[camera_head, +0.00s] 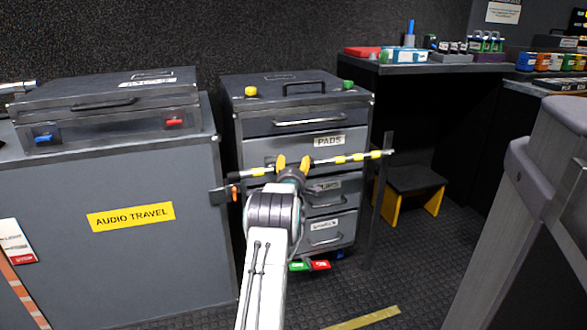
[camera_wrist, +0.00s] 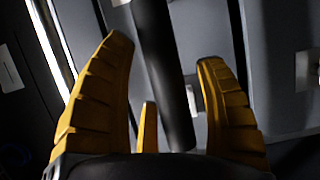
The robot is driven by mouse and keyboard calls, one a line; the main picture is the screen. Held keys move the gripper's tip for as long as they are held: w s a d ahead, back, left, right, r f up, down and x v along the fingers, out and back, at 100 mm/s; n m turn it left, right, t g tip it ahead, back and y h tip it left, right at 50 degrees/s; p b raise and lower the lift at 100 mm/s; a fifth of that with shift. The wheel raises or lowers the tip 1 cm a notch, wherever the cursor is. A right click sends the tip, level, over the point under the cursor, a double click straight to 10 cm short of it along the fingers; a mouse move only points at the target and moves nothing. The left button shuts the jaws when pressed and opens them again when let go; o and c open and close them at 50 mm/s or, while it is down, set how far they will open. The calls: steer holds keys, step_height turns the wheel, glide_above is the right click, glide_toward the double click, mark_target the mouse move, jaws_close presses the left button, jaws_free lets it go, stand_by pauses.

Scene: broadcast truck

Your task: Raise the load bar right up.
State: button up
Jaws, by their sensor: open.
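The load bar (camera_head: 350,158), banded in yellow, white and black, runs across the front of the drawer cabinet (camera_head: 259,127) at the height of its upper drawers. Its right end meets a dark upright post (camera_head: 383,190); its left end is near a dark bracket with an orange tip (camera_head: 234,192). My gripper (camera_head: 293,164) is open at the middle of the bar. In the wrist view a dark round length of the bar (camera_wrist: 163,70) lies between the spread yellow fingers (camera_wrist: 170,85). Contact with the fingers is not clear. My gripper hides part of the bar in the head view.
A grey case (camera_head: 110,105) sits on a cabinet labelled AUDIO TRAVEL (camera_head: 160,250) at left. A low yellow-legged step (camera_head: 412,180) stands right of the post. Red and green pieces (camera_head: 308,265) show low at the drawer cabinet. Bare floor (camera_head: 400,270) lies to the right.

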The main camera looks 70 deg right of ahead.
steer(key=shift+d, duration=0.15)
stand_by(0.3)
steer(key=c, duration=1.2)
steer(key=shift+r, duration=0.15)
steer(key=shift+c, duration=0.5)
